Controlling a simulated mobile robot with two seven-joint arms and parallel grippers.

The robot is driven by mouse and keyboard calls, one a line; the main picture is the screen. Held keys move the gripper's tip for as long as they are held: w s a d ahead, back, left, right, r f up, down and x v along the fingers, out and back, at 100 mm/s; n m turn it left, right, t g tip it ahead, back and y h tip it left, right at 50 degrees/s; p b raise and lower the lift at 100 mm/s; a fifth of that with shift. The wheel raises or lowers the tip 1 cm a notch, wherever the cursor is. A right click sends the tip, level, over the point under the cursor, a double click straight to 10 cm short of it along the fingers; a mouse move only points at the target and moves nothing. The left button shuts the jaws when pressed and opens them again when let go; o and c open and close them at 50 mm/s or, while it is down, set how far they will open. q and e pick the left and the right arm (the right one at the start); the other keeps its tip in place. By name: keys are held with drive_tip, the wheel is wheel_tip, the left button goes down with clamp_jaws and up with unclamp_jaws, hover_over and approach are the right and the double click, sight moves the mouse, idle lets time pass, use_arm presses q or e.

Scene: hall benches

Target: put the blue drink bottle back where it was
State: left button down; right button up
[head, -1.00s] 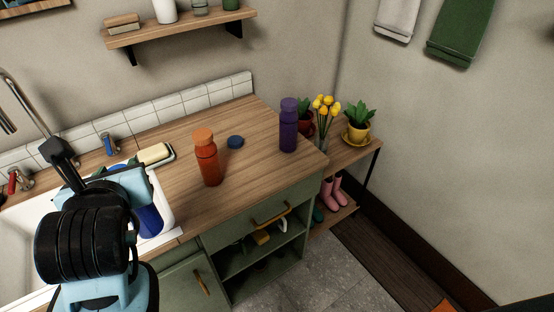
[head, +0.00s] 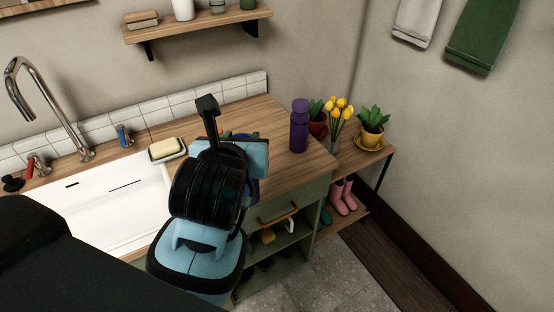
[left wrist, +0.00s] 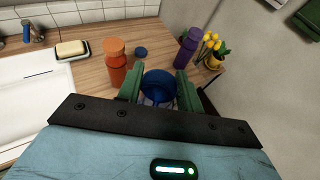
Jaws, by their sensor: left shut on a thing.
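The blue drink bottle (left wrist: 160,84) is between the green fingers of my left gripper (left wrist: 159,92) in the left wrist view, its round lid showing. In the head view my left gripper (head: 236,150) is over the front of the wooden counter, right of the sink, and hides most of the bottle. An orange bottle (left wrist: 115,64) and a small round blue thing (left wrist: 141,51) are on the counter beyond the gripper. A purple bottle (head: 299,126) stands near the counter's right end. My right gripper is not in view.
The white sink (head: 110,205) is left of the gripper, with a soap dish (head: 166,150) at its back corner. A low side shelf (head: 375,160) right of the counter (head: 262,112) holds potted plants and yellow flowers. Bare counter lies around the purple bottle.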

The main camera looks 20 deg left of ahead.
use_arm(q)
drive_tip(key=shift+w, duration=0.25)
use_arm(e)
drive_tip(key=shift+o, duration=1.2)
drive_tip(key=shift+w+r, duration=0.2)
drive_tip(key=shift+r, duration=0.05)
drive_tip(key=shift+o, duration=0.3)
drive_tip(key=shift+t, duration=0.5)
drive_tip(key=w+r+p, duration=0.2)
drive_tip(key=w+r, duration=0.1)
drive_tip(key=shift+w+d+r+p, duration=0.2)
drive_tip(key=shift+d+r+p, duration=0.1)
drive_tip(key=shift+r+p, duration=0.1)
use_arm(q)
drive_tip(key=w+a+f+n+g+y, duration=0.1)
drive_tip(key=w+f+n+y, duration=0.2)
drive_tip(key=w+f, duration=0.2)
drive_tip(key=shift+w+n+g+y, duration=0.3)
drive_tip(key=shift+w+y, duration=0.1)
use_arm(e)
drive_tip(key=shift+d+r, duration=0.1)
use_arm(q)
drive_tip(key=shift+a, duration=0.2)
